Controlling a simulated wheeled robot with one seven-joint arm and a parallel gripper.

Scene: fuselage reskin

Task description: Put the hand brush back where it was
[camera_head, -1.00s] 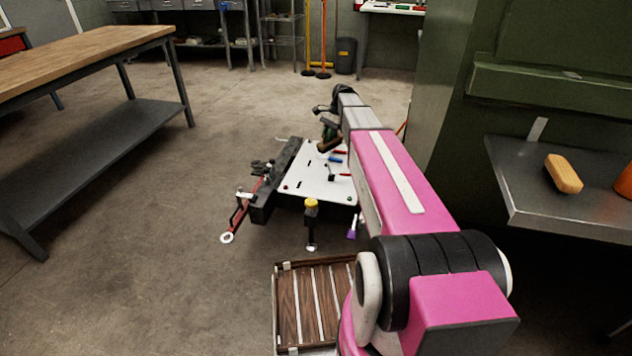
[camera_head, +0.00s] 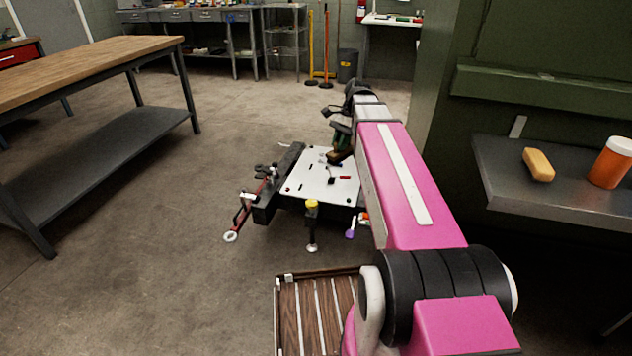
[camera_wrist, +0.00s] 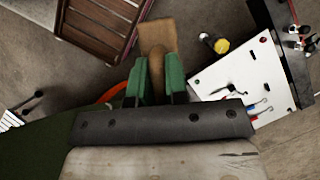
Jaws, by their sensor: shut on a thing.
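The hand brush (camera_wrist: 156,45) shows in the wrist view as a tan, wooden-looking piece with a narrow handle between the green fingers of my gripper (camera_wrist: 155,84). My gripper is shut on the handle. The wide end points away from the fingers, towards the top of the picture. In the head view my gripper (camera_head: 342,138) hangs at the far end of my pink arm, over the white board's right side. A brown part of the brush (camera_head: 335,157) shows below it. The bristles cannot be made out.
The white board (camera_head: 305,175) carries small tools. A slatted brown tray (camera_head: 318,315) is near the front. A metal shelf (camera_head: 500,185) at right holds a tan block (camera_head: 538,165) and an orange jar (camera_head: 610,165). A wooden-topped table (camera_head: 90,75) stands left; open floor lies between.

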